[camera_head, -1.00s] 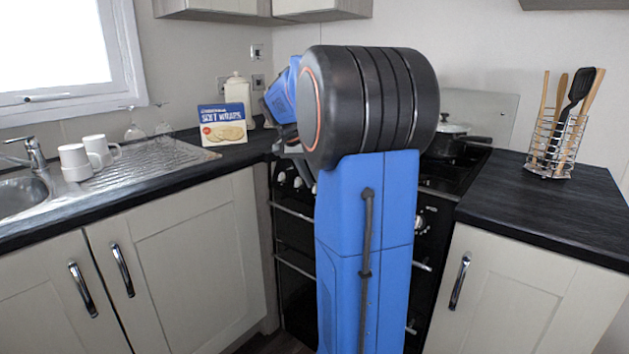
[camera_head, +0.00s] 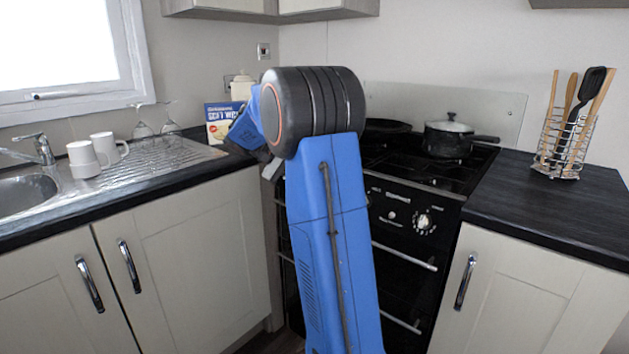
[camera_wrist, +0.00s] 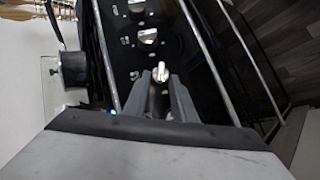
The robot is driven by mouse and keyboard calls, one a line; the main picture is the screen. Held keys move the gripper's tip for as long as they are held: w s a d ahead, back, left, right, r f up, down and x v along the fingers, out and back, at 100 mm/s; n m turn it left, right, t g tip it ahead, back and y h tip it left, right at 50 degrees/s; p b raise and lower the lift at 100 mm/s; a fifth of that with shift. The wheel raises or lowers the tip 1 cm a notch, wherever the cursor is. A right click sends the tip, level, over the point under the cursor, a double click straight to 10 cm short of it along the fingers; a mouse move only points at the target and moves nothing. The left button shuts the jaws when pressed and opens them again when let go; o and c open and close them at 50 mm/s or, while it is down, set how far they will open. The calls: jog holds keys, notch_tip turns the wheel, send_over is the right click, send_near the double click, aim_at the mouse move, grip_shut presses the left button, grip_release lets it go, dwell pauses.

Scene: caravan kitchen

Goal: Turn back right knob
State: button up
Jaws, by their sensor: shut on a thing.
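The black stove (camera_head: 405,210) stands in the corner in the head view. One silver knob (camera_head: 424,221) shows on the right of its front panel; my arm hides the panel's left part. In the wrist view, my gripper (camera_wrist: 161,80) is at the stove front, its two fingers shut on a pale knob (camera_wrist: 161,71). Two more silver knobs, a nearer one (camera_wrist: 148,36) and a farther one (camera_wrist: 136,6), lie in a row above it. In the head view my fingertips are hidden behind my arm. I cannot tell which burner the held knob serves.
A black pot (camera_head: 449,138) and a dark pan (camera_head: 386,127) are on the hob. Metal rails (camera_wrist: 205,60) run along the stove front close to my gripper. A utensil rack (camera_head: 566,150) stands on the right counter. A box (camera_head: 218,118) and mugs (camera_head: 84,158) are at left.

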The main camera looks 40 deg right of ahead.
jog(key=shift+w+a+f+n+g+h, duration=0.1)
jog(key=shift+f+n+g+h, duration=0.15)
jog(key=shift+n+h, duration=0.3)
jog(key=shift+s+a+f+n+g+h, duration=0.1)
jog(key=shift+n+g+h, duration=0.25)
jog(key=shift+n, duration=0.35)
jog(key=shift+w+a+f+n+g+h, duration=0.1)
jog(key=shift+f+n+g+h, duration=0.1)
jog(key=shift+n+h, duration=0.4)
jog(key=o, duration=1)
notch_tip(320, 180, up, 10)
jog(key=shift+o, duration=0.2)
